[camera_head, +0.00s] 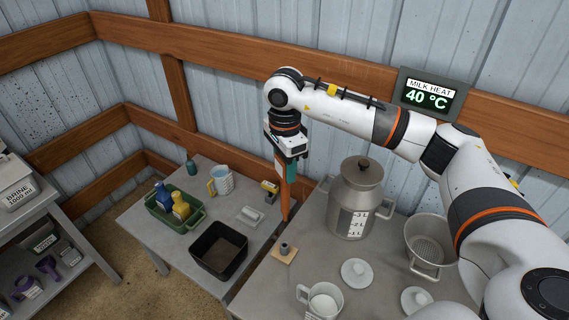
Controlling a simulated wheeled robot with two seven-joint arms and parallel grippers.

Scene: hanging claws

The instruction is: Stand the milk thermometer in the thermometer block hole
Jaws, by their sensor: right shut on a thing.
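My right gripper (285,160) points down at the end of the arm that comes in from the right. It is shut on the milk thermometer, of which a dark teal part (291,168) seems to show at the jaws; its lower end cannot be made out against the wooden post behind. The thermometer block (285,254) is a small tan base with a grey upright socket, on the near left part of the grey table. The gripper is above and apart from it. My left gripper is not in view.
A lidded milk can (350,205) stands right of the block. A strainer bucket (429,243), white lids (357,272) and a jug (320,300) share the table. The left table holds a green tray (176,215), a black bin (219,251) and a mug (221,180). A display (428,94) reads 40 °C.

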